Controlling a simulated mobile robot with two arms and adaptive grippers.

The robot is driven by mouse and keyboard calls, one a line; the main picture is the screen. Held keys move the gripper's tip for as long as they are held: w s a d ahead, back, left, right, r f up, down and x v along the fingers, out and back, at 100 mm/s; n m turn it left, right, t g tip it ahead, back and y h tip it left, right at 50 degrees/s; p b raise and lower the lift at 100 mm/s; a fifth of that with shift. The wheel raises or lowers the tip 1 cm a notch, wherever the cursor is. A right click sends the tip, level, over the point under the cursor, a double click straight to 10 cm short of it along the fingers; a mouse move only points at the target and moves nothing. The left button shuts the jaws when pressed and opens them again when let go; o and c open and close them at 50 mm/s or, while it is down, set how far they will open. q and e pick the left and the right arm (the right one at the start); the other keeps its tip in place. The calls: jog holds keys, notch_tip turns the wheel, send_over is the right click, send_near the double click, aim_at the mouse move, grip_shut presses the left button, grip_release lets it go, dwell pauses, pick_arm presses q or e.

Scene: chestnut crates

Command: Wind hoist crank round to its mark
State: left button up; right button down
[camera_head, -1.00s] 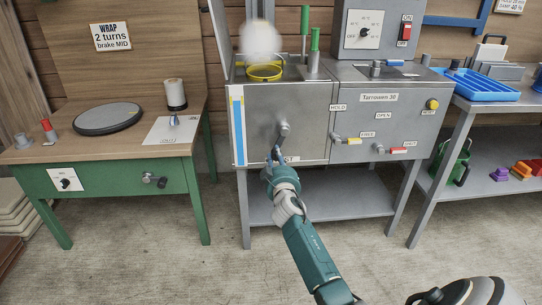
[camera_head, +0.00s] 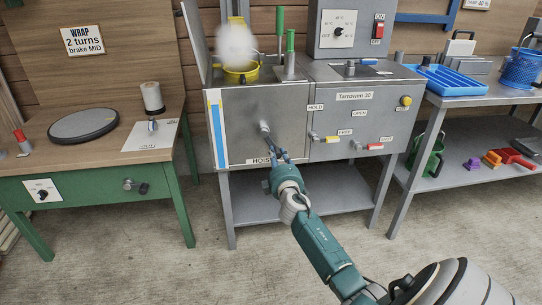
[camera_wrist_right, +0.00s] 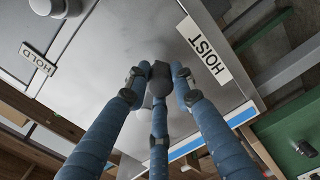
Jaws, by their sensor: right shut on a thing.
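The hoist crank (camera_head: 265,128) is on the front of the grey steel cabinet (camera_head: 238,120), above the HOIST label (camera_head: 262,161). Its arm points down and to the right from its hub. My right gripper (camera_head: 280,156) is at the crank's outer end, with the arm coming up from the lower right. In the right wrist view its three fingers (camera_wrist_right: 159,80) close around the dark crank grip, which they mostly hide. The HOIST label (camera_wrist_right: 204,47) is beside them. I cannot make out the crank's mark. My left gripper is out of view.
A yellow basket (camera_head: 240,75) with white vapour is on top. A wooden bench (camera_head: 60,146) stands left, a grey shelf table (camera_head: 455,100) right. The floor between is clear.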

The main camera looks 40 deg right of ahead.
pick_arm(q)
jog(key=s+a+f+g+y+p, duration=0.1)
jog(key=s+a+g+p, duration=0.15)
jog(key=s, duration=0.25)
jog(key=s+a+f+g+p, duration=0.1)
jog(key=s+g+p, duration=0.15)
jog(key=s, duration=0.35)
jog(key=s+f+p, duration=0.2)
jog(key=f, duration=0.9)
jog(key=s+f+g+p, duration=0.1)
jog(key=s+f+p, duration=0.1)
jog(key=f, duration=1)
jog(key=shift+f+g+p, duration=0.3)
jog(key=shift+p, duration=0.55)
pick_arm(e)
jog(key=shift+s+d+r+n+h, duration=0.15)
jog(key=shift+s+d+r+n, duration=0.35)
jog(key=shift+r+n, duration=1.65)
jog(key=shift+s+d+r+n+h, duration=0.15)
jog(key=shift+d+r+n, duration=0.8)
jog(key=shift+n, duration=2.05)
jog(key=shift+s+d+r+n+h, duration=0.1)
jog(key=shift+s+d+r+n, duration=0.25)
jog(key=shift+r+n, duration=1.9)
jog(key=shift+f+n, duration=0.3)
jog(key=c, duration=1.5)
grip_release()
jog(key=shift+o, duration=0.2)
jog(key=shift+a, duration=0.1)
